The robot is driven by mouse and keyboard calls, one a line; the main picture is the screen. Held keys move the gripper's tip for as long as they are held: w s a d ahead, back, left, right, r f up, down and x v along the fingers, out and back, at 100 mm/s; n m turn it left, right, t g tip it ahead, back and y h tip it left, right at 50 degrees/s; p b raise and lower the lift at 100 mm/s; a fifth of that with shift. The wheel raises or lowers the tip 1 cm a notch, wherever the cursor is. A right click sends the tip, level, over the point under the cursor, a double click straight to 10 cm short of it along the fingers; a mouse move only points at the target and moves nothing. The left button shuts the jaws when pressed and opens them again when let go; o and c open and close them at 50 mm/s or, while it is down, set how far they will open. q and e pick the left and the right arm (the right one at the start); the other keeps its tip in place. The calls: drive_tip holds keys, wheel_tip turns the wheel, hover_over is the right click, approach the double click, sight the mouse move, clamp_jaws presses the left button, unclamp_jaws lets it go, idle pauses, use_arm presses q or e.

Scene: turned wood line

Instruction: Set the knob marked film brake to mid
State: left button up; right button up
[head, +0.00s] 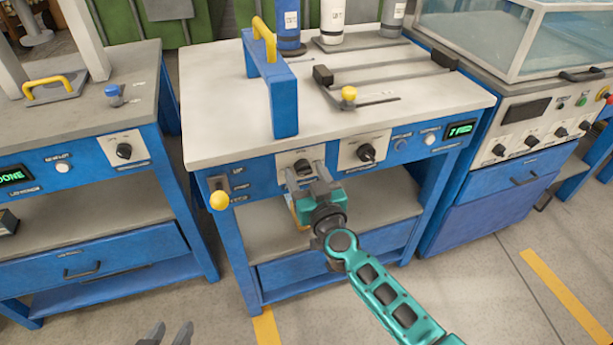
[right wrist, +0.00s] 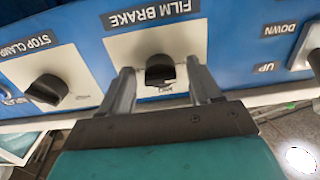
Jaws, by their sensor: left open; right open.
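The film brake knob (right wrist: 160,70) is black and sits on a white plate under the label FILM BRAKE, which appears upside down in the right wrist view. In the head view the knob (head: 302,167) is on the blue front panel of the middle bench. My right gripper (head: 305,171) is open in front of it. In the right wrist view its two fingers (right wrist: 159,72) stand one on each side of the knob, with gaps visible. My left gripper (head: 173,329) is open and empty at the bottom edge, far from the panel.
The stop clamp knob (right wrist: 48,90) is beside the film brake knob. An up/down switch (right wrist: 306,45) lies on its other side. A yellow ball (head: 219,200) sticks out at the bench's left corner. A green display (head: 461,130) is at the panel's right end.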

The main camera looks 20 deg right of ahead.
use_arm(q)
drive_tip(key=shift+r, duration=0.1)
use_arm(e)
drive_tip(key=shift+c, duration=0.3)
drive_tip(key=c, duration=1)
use_arm(q)
drive_tip(key=shift+s+a+f, duration=0.1)
drive_tip(key=shift+s+f, duration=0.2)
drive_tip(key=shift+f, duration=0.1)
